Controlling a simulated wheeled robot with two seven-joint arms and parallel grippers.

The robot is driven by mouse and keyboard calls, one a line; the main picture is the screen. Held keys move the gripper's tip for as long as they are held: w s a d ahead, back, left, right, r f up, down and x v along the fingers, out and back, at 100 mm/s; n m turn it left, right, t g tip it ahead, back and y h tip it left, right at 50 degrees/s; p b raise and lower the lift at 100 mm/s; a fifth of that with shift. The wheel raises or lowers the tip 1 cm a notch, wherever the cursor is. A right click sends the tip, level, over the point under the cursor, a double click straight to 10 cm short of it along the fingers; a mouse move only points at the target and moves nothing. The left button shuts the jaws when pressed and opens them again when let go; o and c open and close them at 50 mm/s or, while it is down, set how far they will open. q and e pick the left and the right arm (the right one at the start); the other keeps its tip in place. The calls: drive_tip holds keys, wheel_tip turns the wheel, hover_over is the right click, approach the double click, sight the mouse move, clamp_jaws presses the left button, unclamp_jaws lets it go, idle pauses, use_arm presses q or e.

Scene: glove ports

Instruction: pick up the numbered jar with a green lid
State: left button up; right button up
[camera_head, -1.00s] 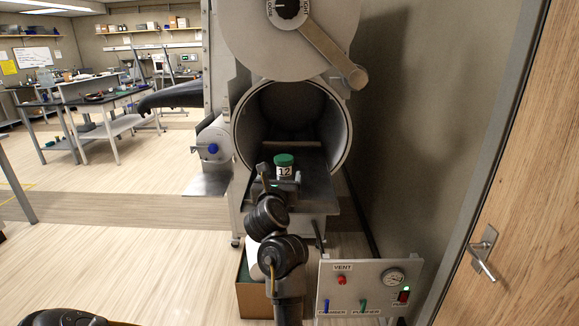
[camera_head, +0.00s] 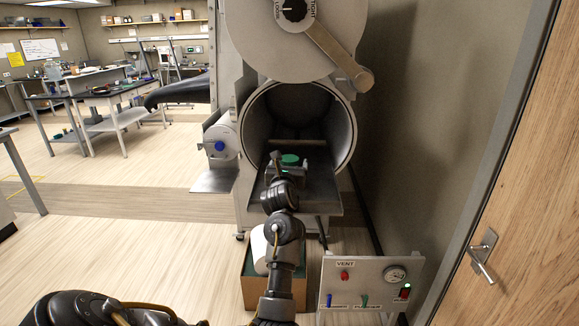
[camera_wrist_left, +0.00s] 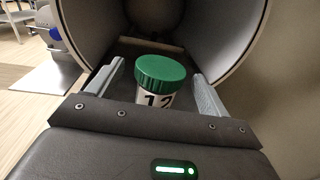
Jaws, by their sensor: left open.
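The jar with a green lid (camera_head: 290,159) stands upright on the tray at the mouth of the round chamber. In the left wrist view the jar (camera_wrist_left: 160,80) shows a white label with "12", its lower part hidden by the gripper body. My left gripper (camera_head: 288,169) is open, with one finger on each side of the jar and gaps visible on both sides. In the head view the gripper hides the jar's body, leaving mostly the lid visible. My right gripper is not in view.
The tray (camera_head: 322,195) sticks out of the open chamber (camera_head: 346,128). The chamber's round door (camera_head: 290,45) is raised above. A control panel (camera_head: 372,284) with gauge stands at lower right, near a wooden door (camera_head: 520,190). Open floor lies left.

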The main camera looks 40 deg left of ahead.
use_arm(q)
drive_tip(key=shift+x, duration=0.95)
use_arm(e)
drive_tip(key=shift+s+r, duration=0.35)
use_arm(q)
drive_tip(key=c, duration=1.1)
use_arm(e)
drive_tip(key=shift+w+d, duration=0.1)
use_arm(q)
drive_tip(key=shift+r, duration=0.1)
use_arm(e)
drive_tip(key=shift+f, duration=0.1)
